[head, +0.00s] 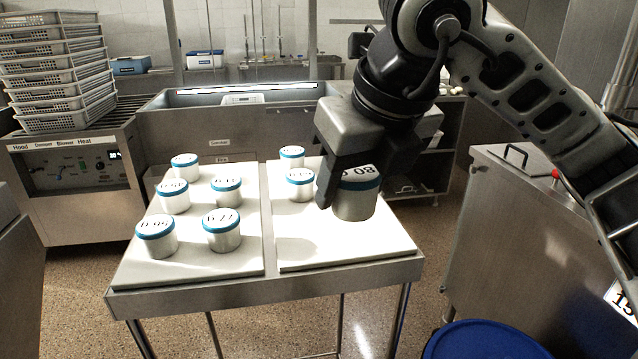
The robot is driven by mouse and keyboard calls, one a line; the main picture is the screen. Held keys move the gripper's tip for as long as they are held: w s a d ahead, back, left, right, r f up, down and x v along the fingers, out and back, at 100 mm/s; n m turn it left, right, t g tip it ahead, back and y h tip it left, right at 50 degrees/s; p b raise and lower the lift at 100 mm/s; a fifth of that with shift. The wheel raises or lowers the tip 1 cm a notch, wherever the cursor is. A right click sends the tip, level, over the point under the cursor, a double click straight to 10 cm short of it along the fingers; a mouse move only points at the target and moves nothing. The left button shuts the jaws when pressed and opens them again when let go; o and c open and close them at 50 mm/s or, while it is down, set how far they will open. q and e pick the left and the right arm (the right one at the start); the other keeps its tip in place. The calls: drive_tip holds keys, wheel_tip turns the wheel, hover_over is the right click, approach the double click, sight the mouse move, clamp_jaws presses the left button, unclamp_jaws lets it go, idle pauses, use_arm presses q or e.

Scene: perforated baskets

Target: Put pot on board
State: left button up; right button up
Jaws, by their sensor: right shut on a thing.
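My right gripper (350,170) reaches in from the upper right and is shut on a metal pot (354,204) with a blue rim and a dark number on its lid. The gripper hides part of this pot. The pot is over the right white board (340,252); I cannot tell whether it touches it. Two more pots stand on the right board, one at the back (292,158) and one in front of it (300,188). The left white board (190,264) bears several similar pots, such as one at its front (222,234). My left gripper is not in view.
Both boards lie on a metal table (270,292). A stack of perforated baskets (60,80) stands at the back left on a machine. A steel cabinet (510,230) is at the right, with a blue round lid (485,343) below. The right board's front is clear.

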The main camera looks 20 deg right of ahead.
drive_tip(key=shift+w+r+m, duration=0.15)
drive_tip(key=shift+r+m, duration=0.25)
drive_tip(key=shift+m, duration=0.2)
drive_tip(key=shift+w+d+h, duration=0.2)
drive_tip(key=shift+h, duration=0.1)
drive_tip(key=shift+m, duration=0.3)
drive_tip(key=w+d+f+b, duration=0.1)
drive_tip(key=w+d+f, duration=0.3)
drive_tip(key=w+d+f+b, duration=0.1)
drive_tip(key=w+d+f, duration=0.3)
drive_tip(key=shift+w+d+f, duration=0.2)
drive_tip(key=shift+w+d, duration=0.15)
drive_tip(key=shift+w, duration=0.05)
drive_tip(key=shift+w+d+f, duration=0.25)
drive_tip(key=shift+f, duration=0.2)
drive_tip(key=f, duration=0.3)
drive_tip(key=shift+w+d+f, duration=0.15)
drive_tip(key=shift+w+d, duration=0.05)
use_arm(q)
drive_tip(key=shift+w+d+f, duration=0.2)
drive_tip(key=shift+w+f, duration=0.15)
use_arm(e)
drive_tip(key=shift+f, duration=0.15)
